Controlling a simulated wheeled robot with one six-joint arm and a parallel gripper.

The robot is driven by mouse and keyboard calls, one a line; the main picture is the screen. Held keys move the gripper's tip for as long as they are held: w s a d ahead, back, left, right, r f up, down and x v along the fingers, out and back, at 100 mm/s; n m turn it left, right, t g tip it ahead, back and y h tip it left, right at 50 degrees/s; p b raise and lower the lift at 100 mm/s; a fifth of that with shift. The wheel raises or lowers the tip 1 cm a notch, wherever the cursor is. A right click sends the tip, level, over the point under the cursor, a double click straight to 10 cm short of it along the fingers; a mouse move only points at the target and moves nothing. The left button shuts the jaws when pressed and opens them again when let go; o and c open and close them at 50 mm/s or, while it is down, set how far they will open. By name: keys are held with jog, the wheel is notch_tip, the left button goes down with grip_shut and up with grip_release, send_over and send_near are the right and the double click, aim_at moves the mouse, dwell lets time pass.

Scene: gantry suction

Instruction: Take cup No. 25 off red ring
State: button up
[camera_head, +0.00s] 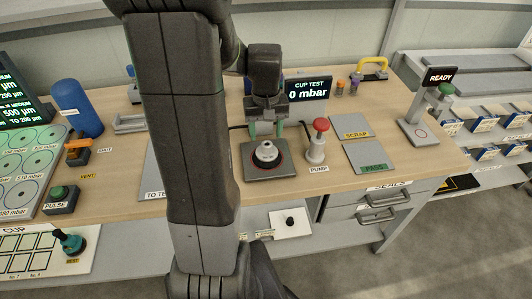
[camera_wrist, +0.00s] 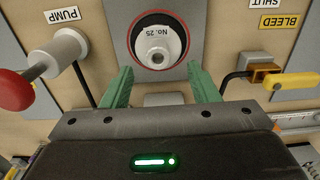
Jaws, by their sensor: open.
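Cup No. 25 (camera_wrist: 158,44) is a whitish suction cup with a printed label. It sits inside the red ring (camera_wrist: 185,36) on a grey plate, and it also shows in the head view (camera_head: 266,154). My gripper (camera_wrist: 160,82) is open, with its two green fingers apart. In the wrist view the fingertips lie either side of and short of the cup, touching nothing. In the head view my gripper (camera_head: 266,130) is just behind the cup and looks a little above the plate (camera_head: 284,172). Nothing is between the fingers.
The red-knobbed pump (camera_head: 318,140) stands close right of the plate. The yellow bleed valve (camera_wrist: 290,82) is near in the wrist view. The CUP TEST display (camera_head: 308,89) reads 0 mbar. The SCRAP (camera_head: 354,122) and PASS (camera_head: 370,157) pads are bare.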

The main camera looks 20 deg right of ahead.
aim_at(267, 144)
jog(key=shift+s+d+f+p, duration=0.1)
jog(key=shift+f+p, duration=0.3)
jog(key=shift+f, duration=2.3)
jog(key=shift+c, duration=0.2)
jog(key=c, duration=1.1)
